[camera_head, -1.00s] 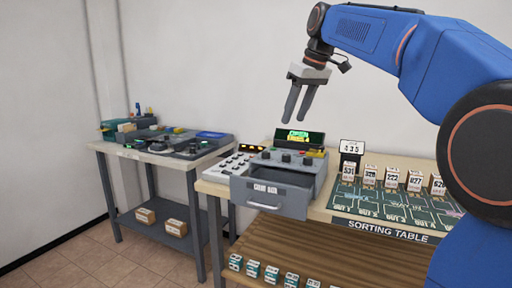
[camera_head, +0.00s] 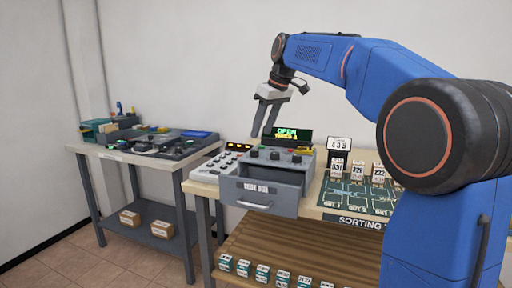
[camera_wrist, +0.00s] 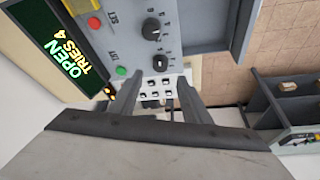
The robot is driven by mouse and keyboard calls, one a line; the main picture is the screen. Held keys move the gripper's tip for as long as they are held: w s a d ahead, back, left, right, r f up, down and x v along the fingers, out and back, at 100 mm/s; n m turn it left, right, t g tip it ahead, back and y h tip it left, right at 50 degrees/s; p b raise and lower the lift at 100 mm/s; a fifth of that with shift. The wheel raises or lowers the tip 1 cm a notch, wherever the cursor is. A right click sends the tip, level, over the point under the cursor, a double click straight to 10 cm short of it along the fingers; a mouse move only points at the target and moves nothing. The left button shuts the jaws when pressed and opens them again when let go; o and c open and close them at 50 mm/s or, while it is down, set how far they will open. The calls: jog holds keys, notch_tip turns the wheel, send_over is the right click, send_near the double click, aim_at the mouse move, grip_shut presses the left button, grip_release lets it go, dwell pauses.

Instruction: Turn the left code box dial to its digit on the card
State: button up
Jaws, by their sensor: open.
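The grey code box (camera_head: 305,166) stands on the table with its labelled drawer (camera_head: 262,190) pulled out. Its top has a row of dark dials; the left dial (camera_head: 254,153) also shows in the wrist view (camera_wrist: 158,62), with another dial (camera_wrist: 151,27) above it there. The display (camera_head: 287,134) is lit and reads OPEN, with TRIES 4 in the wrist view (camera_wrist: 60,45). The number card (camera_head: 340,143) stands to the right; its digits are small, perhaps 435. My gripper (camera_head: 262,134) is open and empty, above and behind the left dial, apart from it.
Numbered boxes (camera_head: 357,170) stand on the sorting mat at right. Another table (camera_head: 120,158) with gear stands at left, with a gap between the tables.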

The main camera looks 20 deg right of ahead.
aim_at(254, 150)
jog(key=x, duration=0.7)
jog(key=shift+f, duration=0.35)
jog(key=shift+a, duration=0.1)
jog(key=c, duration=1)
